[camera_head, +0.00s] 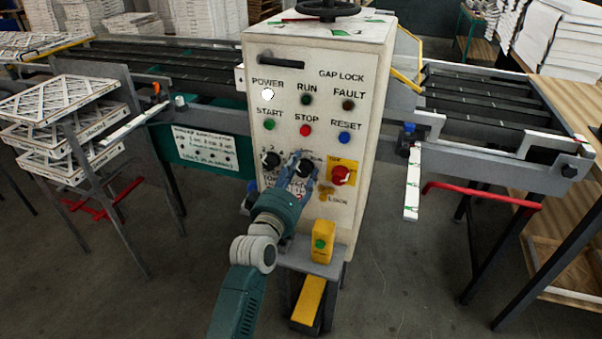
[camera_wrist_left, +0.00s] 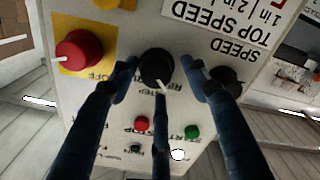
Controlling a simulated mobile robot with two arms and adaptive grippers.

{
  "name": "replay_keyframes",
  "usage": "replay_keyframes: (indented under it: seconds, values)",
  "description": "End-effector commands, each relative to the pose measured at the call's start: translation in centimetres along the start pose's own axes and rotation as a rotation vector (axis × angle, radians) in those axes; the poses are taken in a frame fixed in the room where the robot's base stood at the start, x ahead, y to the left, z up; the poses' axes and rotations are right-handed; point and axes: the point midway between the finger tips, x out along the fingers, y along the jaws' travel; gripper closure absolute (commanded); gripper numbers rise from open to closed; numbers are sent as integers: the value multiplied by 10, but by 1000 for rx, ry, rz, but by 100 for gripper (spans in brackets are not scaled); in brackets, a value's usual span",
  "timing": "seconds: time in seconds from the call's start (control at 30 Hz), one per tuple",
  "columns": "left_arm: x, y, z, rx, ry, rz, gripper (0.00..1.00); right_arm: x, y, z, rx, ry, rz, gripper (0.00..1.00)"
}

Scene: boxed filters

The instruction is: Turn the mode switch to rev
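The mode switch is a black round knob (camera_wrist_left: 157,66) with a pale pointer line, on the white control panel (camera_head: 318,100). In the wrist view, which is upside down, the pointer aims down and slightly right. In the head view the knob (camera_head: 304,168) shows partly behind the gripper. My left gripper (camera_head: 301,163) is in front of the panel. Its blue fingers (camera_wrist_left: 158,73) are spread, with one on each side of the knob and a third below it. I cannot tell whether they touch it. The small labels around the knob are partly hidden. My right gripper is not in view.
A red knob on a yellow plate (camera_head: 342,173) sits close right of the switch, and another black knob (camera_head: 271,160) close left. Coloured buttons are above. A yellow box with a green button (camera_head: 323,241) stands below. Conveyors (camera_head: 490,110) flank the panel.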

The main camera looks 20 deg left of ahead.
Motion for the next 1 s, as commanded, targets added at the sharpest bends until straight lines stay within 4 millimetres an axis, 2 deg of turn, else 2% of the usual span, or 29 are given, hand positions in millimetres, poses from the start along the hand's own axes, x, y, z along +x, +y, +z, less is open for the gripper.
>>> replay_keyframes:
  seconds: [0.23,0.37,0.47,0.8,1.0]
  values:
    - [-1,-1,4,-1,-8,-2,52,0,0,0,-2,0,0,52]
    - [-9,-2,5,-1,-10,-3,52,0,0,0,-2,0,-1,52]
    - [-24,-2,5,-1,-10,-3,52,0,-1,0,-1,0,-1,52]
    - [-95,-2,2,0,-7,-4,52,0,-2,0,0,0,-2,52]
    - [-117,-2,2,-1,-7,-3,52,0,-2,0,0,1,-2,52]
